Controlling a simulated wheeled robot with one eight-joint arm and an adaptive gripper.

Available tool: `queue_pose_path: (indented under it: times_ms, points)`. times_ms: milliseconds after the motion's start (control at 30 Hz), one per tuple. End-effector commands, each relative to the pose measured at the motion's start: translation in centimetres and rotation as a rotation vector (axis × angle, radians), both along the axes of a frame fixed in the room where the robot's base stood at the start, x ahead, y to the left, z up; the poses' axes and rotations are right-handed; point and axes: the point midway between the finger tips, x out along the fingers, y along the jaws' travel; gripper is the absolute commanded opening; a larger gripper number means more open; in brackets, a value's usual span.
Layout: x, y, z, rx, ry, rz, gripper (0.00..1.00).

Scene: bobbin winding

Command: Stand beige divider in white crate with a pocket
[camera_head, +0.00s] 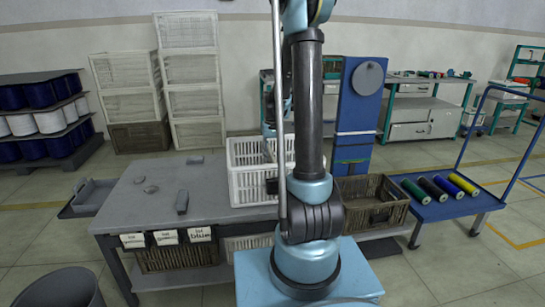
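The white crate (250,187) stands upright on the grey table, just left of my arm's dark upright link. It is a slatted crate, and my arm covers part of its right side. I cannot make out a pocket in it. I cannot pick out a beige divider in this view. My arm rises through the middle of the picture and leaves the top edge.
A brown wicker-like crate (372,203) stands right of my arm. Labelled tags hang on the front edge. A blue cart (455,208) with coloured rolls is at right, a dark bin (60,290) at front left.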

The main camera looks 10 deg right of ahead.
Motion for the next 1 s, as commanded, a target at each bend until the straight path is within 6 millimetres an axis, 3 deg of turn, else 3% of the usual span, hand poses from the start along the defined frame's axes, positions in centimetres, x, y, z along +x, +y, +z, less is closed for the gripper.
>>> queue_pose_path:
  times_ms: [233,700,1000]
  points:
    - [0.0,0.0,1.5,0.0,0.0,0.0,0.38]
    - [0.0,0.0,9.2,0.0,0.001,0.0,0.38]
    - [0.1,0.1,11.7,0.0,0.001,0.0,0.38]
